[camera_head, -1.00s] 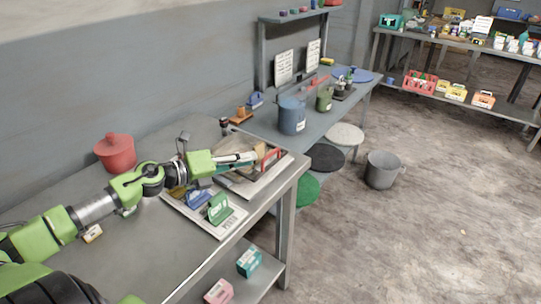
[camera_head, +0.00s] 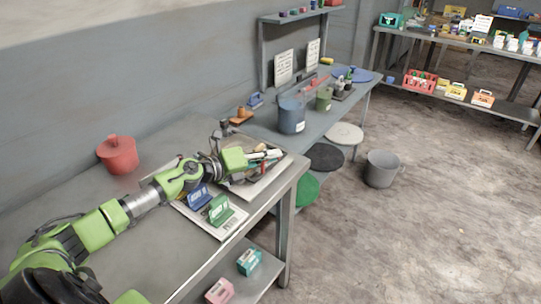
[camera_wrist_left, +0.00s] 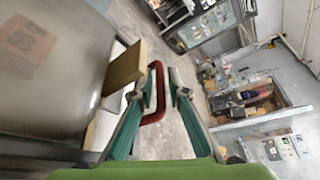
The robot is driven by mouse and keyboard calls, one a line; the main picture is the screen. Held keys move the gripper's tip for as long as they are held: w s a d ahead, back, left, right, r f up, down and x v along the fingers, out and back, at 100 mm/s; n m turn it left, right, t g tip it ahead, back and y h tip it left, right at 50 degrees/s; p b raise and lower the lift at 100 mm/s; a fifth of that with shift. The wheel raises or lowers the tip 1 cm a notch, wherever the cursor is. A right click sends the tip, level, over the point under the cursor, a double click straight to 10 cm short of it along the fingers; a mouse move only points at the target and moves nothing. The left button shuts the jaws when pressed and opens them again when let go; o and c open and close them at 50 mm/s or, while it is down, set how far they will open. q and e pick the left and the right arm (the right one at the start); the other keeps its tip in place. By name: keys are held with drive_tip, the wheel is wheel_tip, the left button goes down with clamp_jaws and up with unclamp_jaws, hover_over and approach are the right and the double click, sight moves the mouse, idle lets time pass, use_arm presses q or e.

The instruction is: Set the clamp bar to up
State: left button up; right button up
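The red clamp bar (camera_wrist_left: 158,98) shows in the left wrist view as a U-shaped bar beside a wooden block (camera_wrist_left: 125,68). My left gripper (camera_wrist_left: 159,77) is open, its two teal fingers apart. The bar lies between them, close to the left finger; I cannot tell whether they touch. In the head view my left gripper (camera_head: 272,156) is over the tray-like fixture (camera_head: 275,182) at the table's right end. There the gripper largely hides the bar, so its tilt is unclear. My right gripper is not in view.
Blue (camera_head: 199,196) and green (camera_head: 219,209) card holders stand on a white sheet just in front of the fixture. A red lidded pot (camera_head: 117,155) stands at the back left. A second bench (camera_head: 325,115) holds buckets behind. The floor at right is mostly clear.

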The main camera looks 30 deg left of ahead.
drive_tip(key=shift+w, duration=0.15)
use_arm(q)
clamp_jaws()
drive_tip(key=shift+r, duration=0.15)
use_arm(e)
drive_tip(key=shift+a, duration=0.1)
